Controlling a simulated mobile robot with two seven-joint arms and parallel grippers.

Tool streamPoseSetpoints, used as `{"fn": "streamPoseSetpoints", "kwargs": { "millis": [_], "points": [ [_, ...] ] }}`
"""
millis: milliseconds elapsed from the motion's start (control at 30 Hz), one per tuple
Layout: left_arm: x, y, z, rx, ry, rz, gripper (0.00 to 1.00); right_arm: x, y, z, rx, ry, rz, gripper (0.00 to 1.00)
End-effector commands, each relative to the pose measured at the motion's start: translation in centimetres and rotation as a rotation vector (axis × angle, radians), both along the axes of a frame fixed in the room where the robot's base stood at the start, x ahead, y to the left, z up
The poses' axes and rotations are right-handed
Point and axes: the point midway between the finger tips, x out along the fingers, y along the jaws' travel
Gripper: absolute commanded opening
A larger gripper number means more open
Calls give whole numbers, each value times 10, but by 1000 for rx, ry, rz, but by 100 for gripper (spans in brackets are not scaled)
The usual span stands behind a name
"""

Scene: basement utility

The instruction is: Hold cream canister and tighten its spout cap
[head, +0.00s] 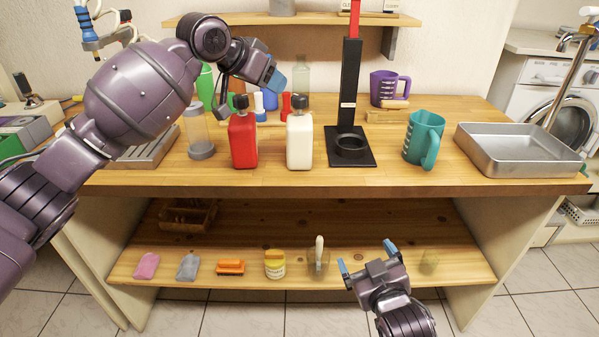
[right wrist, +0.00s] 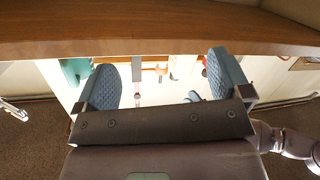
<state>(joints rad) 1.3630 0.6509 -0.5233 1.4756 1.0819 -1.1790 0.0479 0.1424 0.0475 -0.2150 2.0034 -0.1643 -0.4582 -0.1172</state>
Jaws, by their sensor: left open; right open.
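The cream canister (head: 299,138) stands upright on the wooden bench, with a black spout cap (head: 299,101) on its top. Whether the cap is tight cannot be seen. A red canister (head: 243,138) of the same shape, also black-capped, stands just left of it. My left gripper (head: 274,82) is open and empty, above and behind the gap between the two canisters, apart from the cream one. My right gripper (head: 367,254) is open and empty, low in front of the lower shelf. Its blue fingers also show in the right wrist view (right wrist: 165,80), below the bench edge.
A black stand (head: 350,100) with a ring base is right of the cream canister. A clear cylinder (head: 199,135) stands left. The bench's front edge (head: 330,190) overhangs the lower shelf (head: 400,235).

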Motion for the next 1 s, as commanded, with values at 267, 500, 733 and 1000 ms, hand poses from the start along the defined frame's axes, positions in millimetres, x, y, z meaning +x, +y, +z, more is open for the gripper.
{"fn": "streamPoseSetpoints", "kwargs": {
  "millis": [267, 500, 733, 1000],
  "points": [
    [0, 0, 0, 0, 0, 0, 43, 62, 58, 63, -364, -176, 66, 96],
    [0, 0, 0, 0, 0, 0, 43, 100, 104, 112, -826, -321, 85, 96],
    [0, 0, 0, 0, 0, 0, 43, 119, 134, 139, -1276, -403, 78, 96],
    [0, 0, 0, 0, 0, 0, 43, 130, 148, 140, -1800, -414, 81, 96]
  ]
}}
